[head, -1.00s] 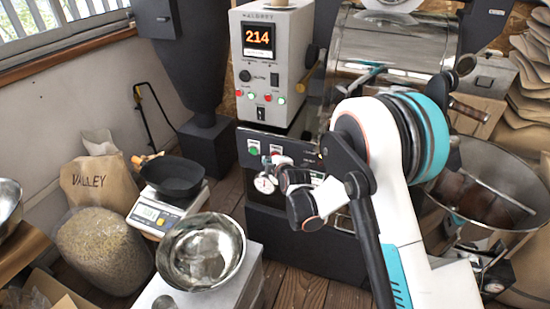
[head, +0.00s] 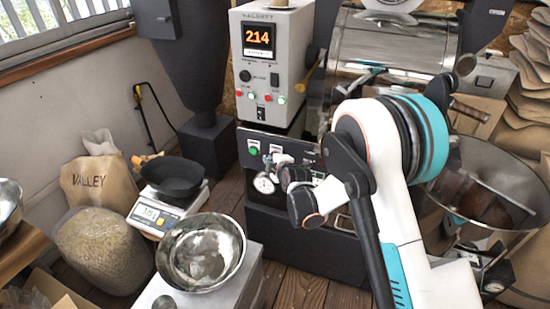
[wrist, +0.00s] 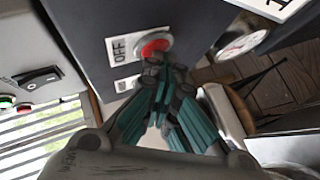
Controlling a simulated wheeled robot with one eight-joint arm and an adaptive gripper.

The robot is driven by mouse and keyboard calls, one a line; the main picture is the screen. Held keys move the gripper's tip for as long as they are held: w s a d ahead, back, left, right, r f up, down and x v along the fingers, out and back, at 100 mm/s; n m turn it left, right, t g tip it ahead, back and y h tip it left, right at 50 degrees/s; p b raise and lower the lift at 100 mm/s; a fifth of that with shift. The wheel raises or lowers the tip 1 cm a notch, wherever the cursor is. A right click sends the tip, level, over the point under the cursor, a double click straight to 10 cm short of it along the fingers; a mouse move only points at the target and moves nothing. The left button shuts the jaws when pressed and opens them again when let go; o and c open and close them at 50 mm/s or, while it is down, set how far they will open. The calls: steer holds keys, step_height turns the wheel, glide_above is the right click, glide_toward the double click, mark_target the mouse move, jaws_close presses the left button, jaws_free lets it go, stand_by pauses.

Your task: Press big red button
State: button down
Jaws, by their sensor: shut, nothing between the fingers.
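The big red button (wrist: 155,46) sits on a dark panel beside a white OFF label (wrist: 120,48) in the wrist view. My gripper (wrist: 162,66) is shut and empty, its teal-sided fingers pointing at the button. The fingertips overlap the button's lower edge in the picture; I cannot tell whether they touch it. In the head view my gripper (head: 271,160) is at the roaster's dark front panel (head: 300,147), where it and the wrist hide much of the button area. A green button (head: 253,150) shows to the left.
A pressure dial (head: 264,185) sits just below the buttons. The grey control box (head: 262,90) above reads 214 and has small red and green lamps. A steel bowl (head: 201,252) and a scale (head: 160,211) with a black pan stand at the left front.

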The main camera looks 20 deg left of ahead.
steer(key=shift+s, duration=0.85)
steer(key=shift+s, duration=0.1)
steer(key=shift+s+a, duration=0.2)
steer(key=shift+s, duration=2.2)
